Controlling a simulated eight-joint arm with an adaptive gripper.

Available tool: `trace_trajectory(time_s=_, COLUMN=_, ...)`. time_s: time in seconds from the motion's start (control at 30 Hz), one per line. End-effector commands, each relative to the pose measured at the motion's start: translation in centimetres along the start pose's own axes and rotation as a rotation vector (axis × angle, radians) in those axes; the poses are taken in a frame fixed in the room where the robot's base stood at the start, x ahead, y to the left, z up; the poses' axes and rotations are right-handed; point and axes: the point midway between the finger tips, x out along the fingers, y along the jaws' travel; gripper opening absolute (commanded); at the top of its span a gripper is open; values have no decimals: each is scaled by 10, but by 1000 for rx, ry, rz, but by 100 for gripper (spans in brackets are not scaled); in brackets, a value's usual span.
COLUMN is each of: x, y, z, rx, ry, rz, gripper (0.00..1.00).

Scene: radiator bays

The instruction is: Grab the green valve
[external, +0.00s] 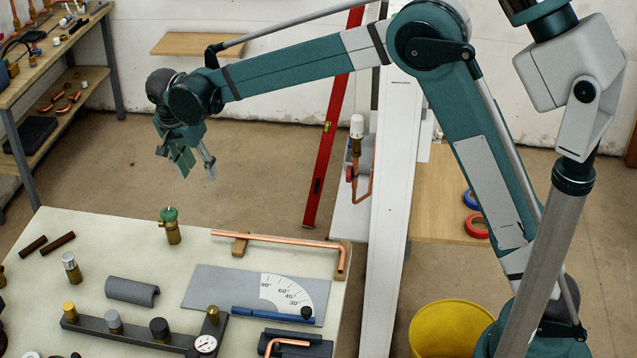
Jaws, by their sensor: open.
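The green valve (170,216) has a round green cap on a brass body. It stands upright on the pale workbench (130,232) near its far edge. My gripper (196,172) hangs from the end of the arm above and beyond the valve in the picture, pointing down. Its fingers are spread apart with nothing between them. It does not touch the valve. Nothing hides the valve.
A bent copper pipe (280,239) lies right of the valve on small wooden blocks. A grey protractor plate (222,288), a dark half-pipe (132,291) and a silver-capped valve (71,267) are nearer. The bench around the green valve is mostly clear.

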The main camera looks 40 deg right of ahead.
Motion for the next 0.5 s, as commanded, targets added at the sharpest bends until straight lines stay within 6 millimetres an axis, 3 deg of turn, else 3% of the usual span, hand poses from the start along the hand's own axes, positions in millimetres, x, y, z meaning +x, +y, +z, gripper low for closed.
trace_trajectory(time_s=0.5, x=45, y=-67, z=76, rx=176, ry=59, rz=68, gripper=41)
